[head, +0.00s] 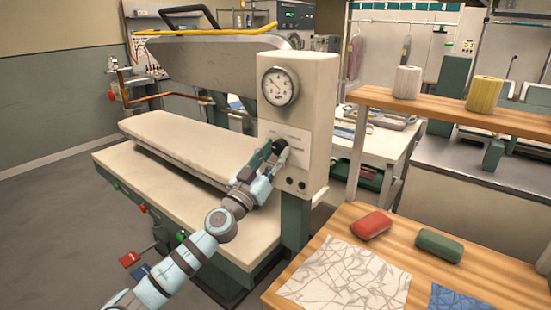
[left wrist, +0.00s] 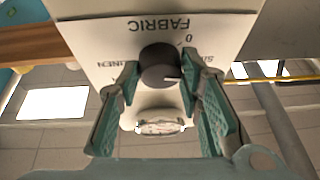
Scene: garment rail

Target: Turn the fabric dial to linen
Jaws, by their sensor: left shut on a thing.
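The fabric dial (head: 281,144) is a dark round knob on a white label plate on the press's cream control box. In the left wrist view the dial (left wrist: 158,66) appears upside down under the word FABRIC. Its white pointer line points right in that picture, toward a partly hidden label starting "SI". The LINEN label (left wrist: 122,62) is on the opposite side, partly covered by a finger. My left gripper (left wrist: 159,80) has its green fingers on either side of the dial and is shut on it. In the head view the left gripper (head: 266,160) reaches the box from below. My right gripper is not in view.
A round gauge (head: 280,87) sits above the dial. The padded press board (head: 185,145) lies left of the box. At right, a wooden table (head: 330,235) holds a patterned cloth (head: 345,275), a red block (head: 371,225) and a green block (head: 440,244).

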